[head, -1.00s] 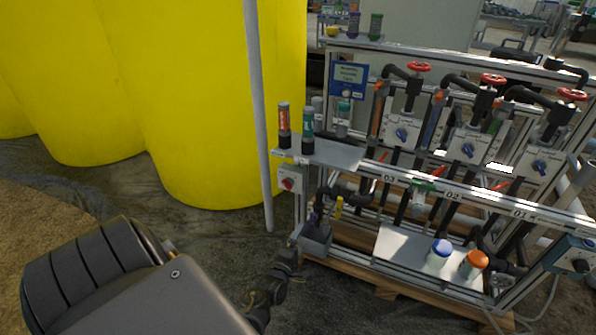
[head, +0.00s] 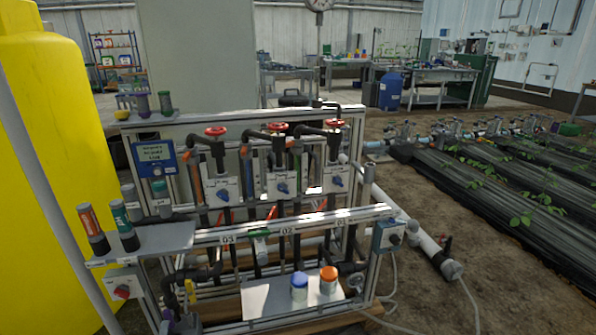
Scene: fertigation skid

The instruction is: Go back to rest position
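Neither of my grippers shows in the head view now, and no part of my arms is visible. The fertigation skid (head: 330,222) stands in the middle, with red handwheels (head: 277,127) above white panels with blue knobs (head: 282,187). A blue-capped jar (head: 299,287) and an orange-capped jar (head: 328,280) stand on its lower plate (head: 262,299). An orange-labelled tube (head: 91,225) and a teal-labelled tube (head: 122,222) stand on the left shelf (head: 165,238).
A large yellow tank (head: 60,170) and a grey pole (head: 40,180) are at the left. Planted beds (head: 500,180) lie at the right, with pipes running toward them. Workbenches (head: 440,78) and a blue barrel (head: 391,92) stand behind. Bare soil (head: 480,270) lies right of the skid.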

